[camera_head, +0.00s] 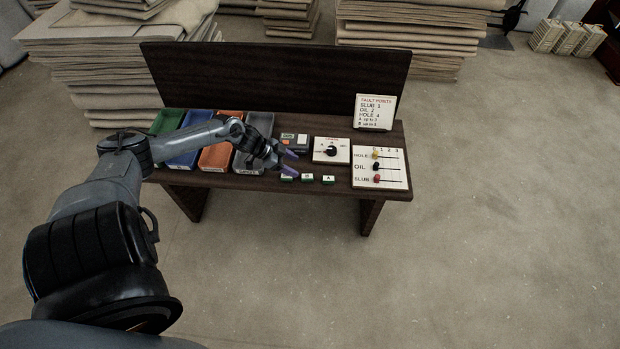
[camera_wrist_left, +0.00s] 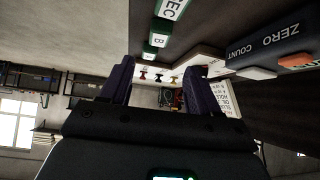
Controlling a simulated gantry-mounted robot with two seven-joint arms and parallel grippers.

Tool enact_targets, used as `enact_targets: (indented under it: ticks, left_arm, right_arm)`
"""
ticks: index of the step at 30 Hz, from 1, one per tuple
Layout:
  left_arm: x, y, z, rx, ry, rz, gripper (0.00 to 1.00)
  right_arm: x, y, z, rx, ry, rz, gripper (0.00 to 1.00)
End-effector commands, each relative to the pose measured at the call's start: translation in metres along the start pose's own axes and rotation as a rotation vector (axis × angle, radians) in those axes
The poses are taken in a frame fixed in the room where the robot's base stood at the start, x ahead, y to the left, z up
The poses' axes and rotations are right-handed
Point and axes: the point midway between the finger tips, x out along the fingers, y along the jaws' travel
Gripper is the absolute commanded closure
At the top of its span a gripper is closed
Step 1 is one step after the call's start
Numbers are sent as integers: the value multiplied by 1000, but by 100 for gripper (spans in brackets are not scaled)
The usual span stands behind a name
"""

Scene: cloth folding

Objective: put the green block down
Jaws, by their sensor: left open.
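Three small green blocks with white lettered tops lie in a row near the table's front edge: a left one (camera_head: 287,178), a middle one (camera_head: 307,178) and a right one marked A (camera_head: 328,180). In the left wrist view a block marked B (camera_wrist_left: 158,39) and a larger-looking lettered block (camera_wrist_left: 170,9) show at the top, with another block (camera_wrist_left: 149,54) beyond. My left gripper (camera_head: 288,163) is open just above and behind the left block, partly covering it. No block shows between its fingers (camera_wrist_left: 158,84). My right gripper is out of view.
Green (camera_head: 167,120), blue (camera_head: 181,160), orange (camera_head: 215,157) and grey (camera_head: 262,121) bins stand left, partly behind my arm. A black counter (camera_head: 297,138), dial board (camera_head: 331,157), bead board (camera_head: 394,168) and sign (camera_head: 375,112) stand right. Some front-edge table is bare.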

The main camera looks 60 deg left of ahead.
Motion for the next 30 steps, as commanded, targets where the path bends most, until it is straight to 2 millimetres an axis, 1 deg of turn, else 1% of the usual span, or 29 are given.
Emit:
enact_targets:
  ticks: [1,3,6,11,13,22,25,30]
  left_arm:
    - [12,0,3,0,3,0,38]
    - [21,0,3,0,3,-1,38]
    - [28,0,2,1,2,-1,38]
    - [34,1,2,1,0,-1,38]
    - [40,1,3,1,0,0,38]
    - [75,2,4,2,2,-1,38]
    - [82,2,3,2,2,-2,38]
    - [84,2,2,2,0,-1,38]
  right_arm:
    - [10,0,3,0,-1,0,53]
    - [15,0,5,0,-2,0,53]
    - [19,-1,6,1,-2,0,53]
    - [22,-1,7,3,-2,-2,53]
    - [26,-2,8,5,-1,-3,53]
    - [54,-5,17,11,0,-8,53]
    - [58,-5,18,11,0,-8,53]
    - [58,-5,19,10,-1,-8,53]
